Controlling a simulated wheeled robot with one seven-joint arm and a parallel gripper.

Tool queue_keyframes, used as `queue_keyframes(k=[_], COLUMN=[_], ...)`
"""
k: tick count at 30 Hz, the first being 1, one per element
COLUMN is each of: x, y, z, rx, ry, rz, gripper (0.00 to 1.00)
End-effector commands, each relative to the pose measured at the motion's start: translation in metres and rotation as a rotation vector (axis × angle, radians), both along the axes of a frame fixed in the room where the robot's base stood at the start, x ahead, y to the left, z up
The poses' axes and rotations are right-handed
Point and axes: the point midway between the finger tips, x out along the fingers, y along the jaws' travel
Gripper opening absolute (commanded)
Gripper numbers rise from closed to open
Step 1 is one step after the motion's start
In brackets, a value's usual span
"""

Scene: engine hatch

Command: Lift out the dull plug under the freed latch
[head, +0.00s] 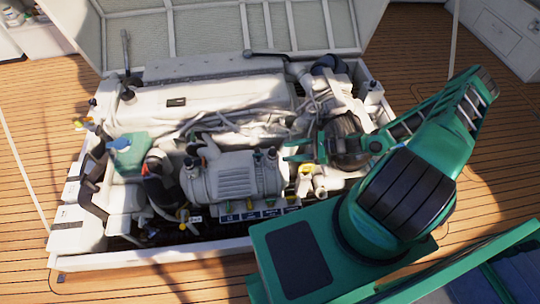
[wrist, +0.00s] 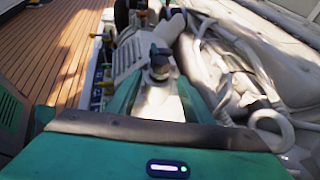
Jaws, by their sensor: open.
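My gripper (head: 297,151) reaches in from the right over the engine, at the right end of a ribbed grey housing (head: 235,178). Its green fingers are apart in the wrist view (wrist: 160,88), with nothing held between them. A dull grey-and-dark capped fitting (wrist: 159,64) stands just beyond and between the fingertips there. A similar dark-topped fitting (head: 271,156) sits on the housing's right end in the head view, just left of the fingers. I cannot tell surely that this is the plug, and I cannot pick out the freed latch.
The engine sits in a white-rimmed hatch (head: 165,256) in a plank deck, with the lid (head: 225,32) raised behind. A green-capped tank (head: 130,152) and dark hoses stand at left. Pale pipes and hoses (wrist: 235,60) crowd the right of the wrist view.

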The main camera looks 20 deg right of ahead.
Motion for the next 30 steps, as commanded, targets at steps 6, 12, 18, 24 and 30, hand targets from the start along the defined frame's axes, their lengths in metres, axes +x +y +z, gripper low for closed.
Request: queue_keyframes(k=[6,12,18,24,30], x=[0.008,0.021,0.024,0.024,0.024], y=[0.015,0.039,0.045,0.045,0.044], z=[-0.003,-0.011,-0.014,-0.014,-0.014], rx=[0.002,0.001,-0.001,-0.001,0.0], ry=[-0.001,0.0,0.0,0.0,0.0], rz=[0.001,0.002,-0.001,0.0,0.0], gripper=[0.46,0.46,0.46,0.22,0.0])
